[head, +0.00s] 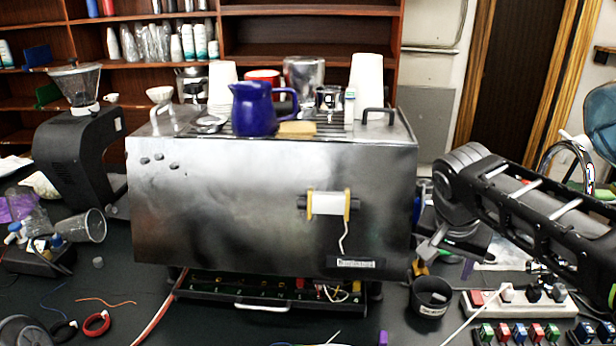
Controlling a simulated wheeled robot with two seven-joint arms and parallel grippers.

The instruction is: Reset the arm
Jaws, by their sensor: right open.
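My right arm (540,215) comes in from the right and bends at a grey rounded joint (465,185). My right gripper (424,258) points down at the right side of the brewer, open, with nothing seen in it. It is just above and behind a black cup (431,297). I cannot tell whether it touches the brewer's side. The brewer (230,215) is a large steel box on the dark table. A white roll in a yellow-ended holder (328,203) is on its front panel. My left gripper is not in view.
A blue pitcher (254,108) and stacked cups stand on the brewer. An open tray of electronics (262,290) sticks out below it. A grinder (75,150) stands left. A power strip (515,302) and small coloured blocks lie front right. Loose wires cross the table.

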